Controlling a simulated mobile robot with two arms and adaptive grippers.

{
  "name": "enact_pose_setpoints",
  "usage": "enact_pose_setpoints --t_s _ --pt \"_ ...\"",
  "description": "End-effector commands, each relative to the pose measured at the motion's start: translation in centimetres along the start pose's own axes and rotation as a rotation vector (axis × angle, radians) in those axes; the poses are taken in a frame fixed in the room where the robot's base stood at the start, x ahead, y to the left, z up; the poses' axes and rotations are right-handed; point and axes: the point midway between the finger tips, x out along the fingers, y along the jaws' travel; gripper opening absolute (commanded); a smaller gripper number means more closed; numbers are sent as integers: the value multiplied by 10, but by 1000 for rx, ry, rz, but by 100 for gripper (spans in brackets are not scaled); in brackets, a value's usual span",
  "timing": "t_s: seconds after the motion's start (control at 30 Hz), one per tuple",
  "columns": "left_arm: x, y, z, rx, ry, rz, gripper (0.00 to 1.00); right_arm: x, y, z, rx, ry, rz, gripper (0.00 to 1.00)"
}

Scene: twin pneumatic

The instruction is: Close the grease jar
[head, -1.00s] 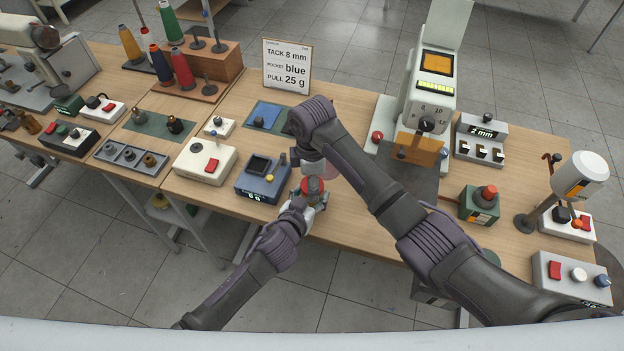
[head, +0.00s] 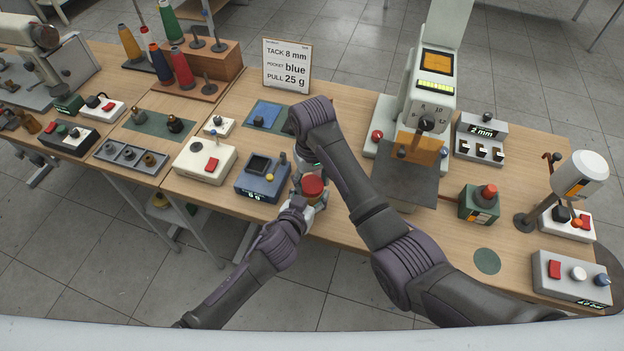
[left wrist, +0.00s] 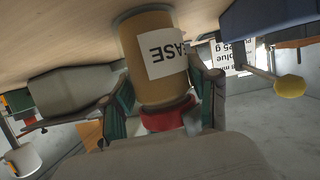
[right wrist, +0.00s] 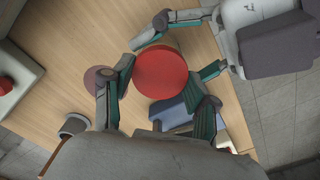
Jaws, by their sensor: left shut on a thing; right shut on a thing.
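The grease jar (left wrist: 150,50) is amber with a white label; the left wrist view shows it upside down. Its red lid (right wrist: 160,72) is at the jar's mouth, also seen in the head view (head: 313,186). I cannot tell how tightly it sits. My left gripper (left wrist: 162,90) is shut around the jar near the lid end. My right gripper (right wrist: 165,85) has its fingers on either side of the red lid and is shut on it; in the head view it is mostly hidden behind my right arm and the lid.
A blue scale (head: 262,178) stands just left of the jar. A white box with a red switch (head: 205,160) is further left. A sign (head: 287,65) stands behind. A white machine (head: 425,90) stands at the right.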

Motion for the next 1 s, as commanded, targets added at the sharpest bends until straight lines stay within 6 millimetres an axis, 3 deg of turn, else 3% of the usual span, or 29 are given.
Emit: enact_pose_setpoints --t_s 0.07,0.1,0.23,0.57,0.8,1.0 --pt "0 0 0 0 -1 0 0 0 0 0 -3 0 0 16" --pt "0 0 0 0 -1 0 0 0 0 0 -4 0 -1 63" --pt "0 0 0 0 -1 0 0 0 0 0 -6 0 0 83" --pt "0 0 0 0 -1 0 0 -3 0 -1 -7 2 0 83" --pt "0 0 0 0 -1 0 0 -33 0 -1 -7 4 0 83" --pt "0 0 0 0 0 0 0 -46 0 0 -8 1 0 83"
